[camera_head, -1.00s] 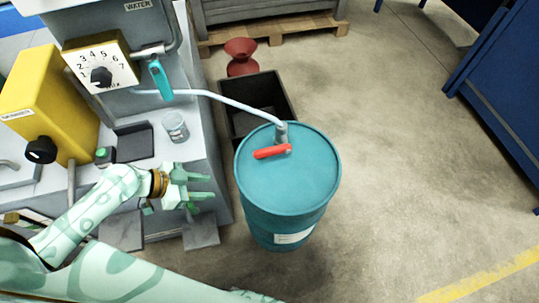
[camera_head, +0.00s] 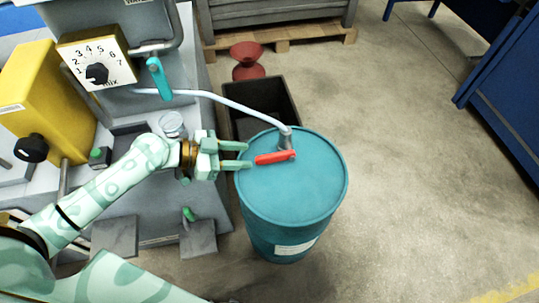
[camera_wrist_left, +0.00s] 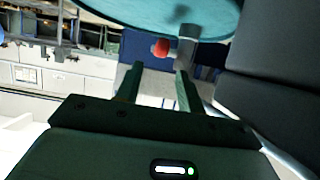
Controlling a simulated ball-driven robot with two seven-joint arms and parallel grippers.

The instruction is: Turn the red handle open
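The red handle (camera_head: 276,157) sits on the valve at the top of the teal drum (camera_head: 300,195), lying roughly level and pointing left. My left gripper (camera_head: 243,156) is open, with its fingertips over the drum's left rim, just short of the handle's free end. In the left wrist view the handle's red end (camera_wrist_left: 161,47) shows ahead, beyond and between the two open fingers (camera_wrist_left: 157,80); nothing is between them. The grey valve (camera_wrist_left: 187,45) is behind it. My right gripper is not seen.
A pale hose (camera_head: 230,100) runs from the valve to the grey machine at left. A teal lever (camera_head: 159,78) and a dial box (camera_head: 97,60) are on that machine. A dark bin (camera_head: 262,104) and red funnel (camera_head: 247,62) stand behind the drum. Floor at right is clear.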

